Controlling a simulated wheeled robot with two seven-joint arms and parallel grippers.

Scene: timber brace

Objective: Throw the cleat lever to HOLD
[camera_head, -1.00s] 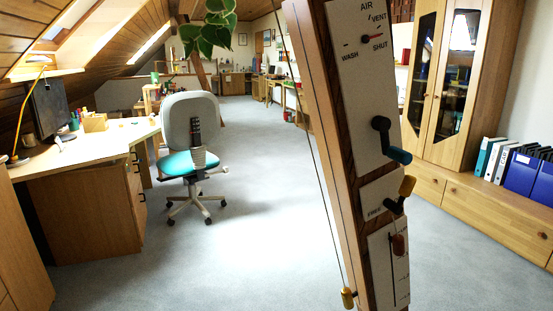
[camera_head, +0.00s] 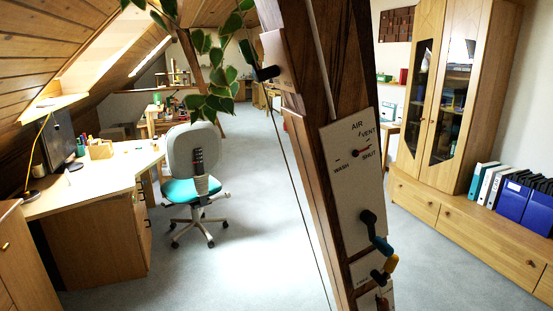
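A small white plate (camera_head: 361,268) on the leaning timber brace (camera_head: 310,110) carries a lever with a yellow handle (camera_head: 391,263) and a black pivot; its small label seems to read FREE. I take this as the cleat lever. The handle points up and right, away from the FREE label; no HOLD label is legible. A red-brown knob (camera_head: 382,302) is cut by the bottom edge. Neither gripper is in view.
Another dark lever (camera_head: 267,72) sits higher on the brace's left side. A thin cord (camera_head: 284,165) runs down beside the brace, and leaves (camera_head: 215,75) hang left of it. A chair (camera_head: 195,155) and desk (camera_head: 95,180) stand left, a cabinet (camera_head: 450,110) right. Carpet between is clear.

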